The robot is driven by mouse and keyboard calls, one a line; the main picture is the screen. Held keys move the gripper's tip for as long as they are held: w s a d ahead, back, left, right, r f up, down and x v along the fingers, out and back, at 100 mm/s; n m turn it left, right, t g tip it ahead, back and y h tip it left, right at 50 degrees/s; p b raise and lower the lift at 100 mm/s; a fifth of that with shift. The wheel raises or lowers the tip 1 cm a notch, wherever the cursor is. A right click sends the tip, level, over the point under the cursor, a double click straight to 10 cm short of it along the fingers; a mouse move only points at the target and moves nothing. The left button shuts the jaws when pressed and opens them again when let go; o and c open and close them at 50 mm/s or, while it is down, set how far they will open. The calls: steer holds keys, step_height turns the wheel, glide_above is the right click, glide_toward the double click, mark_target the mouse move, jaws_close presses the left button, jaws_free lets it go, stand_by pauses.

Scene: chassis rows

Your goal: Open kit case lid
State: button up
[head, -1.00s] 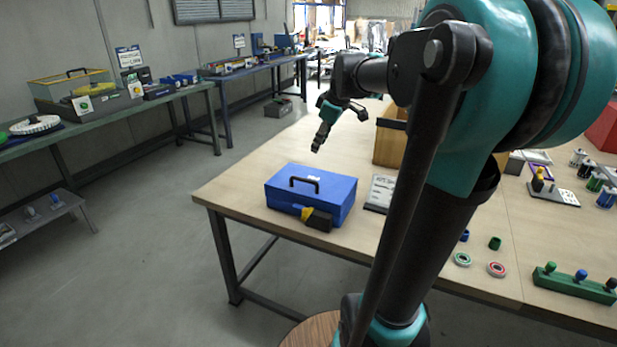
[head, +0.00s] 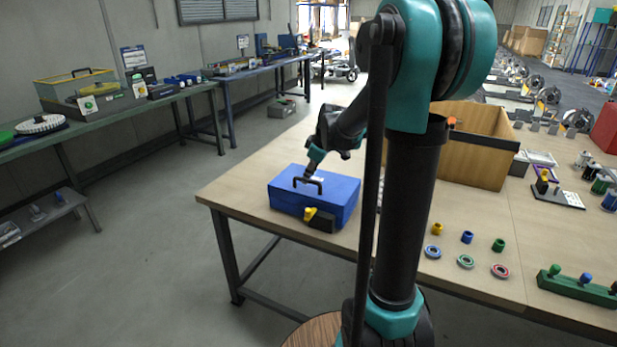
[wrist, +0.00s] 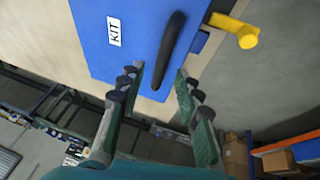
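The blue kit case (head: 330,203) sits shut near the table's front left corner. A black handle (head: 308,184) stands on its lid, and a yellow latch piece (head: 311,213) with a black block is at its front. In the wrist view, the blue lid (wrist: 125,55) shows a white KIT label (wrist: 114,31), and the dark handle (wrist: 172,45) stretches toward me. My gripper (wrist: 160,82) is open, with one finger on each side of the handle's near end in that view. In the head view my gripper (head: 309,172) is just above the lid by the handle. Contact cannot be told.
An open wooden box (head: 475,160) stands behind my arm on the table (head: 440,285). Small rings and caps lie right of my arm, with a green peg block (head: 575,290) farther right.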

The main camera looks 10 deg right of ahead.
steer(key=shift+x, duration=0.75)
jaws_close()
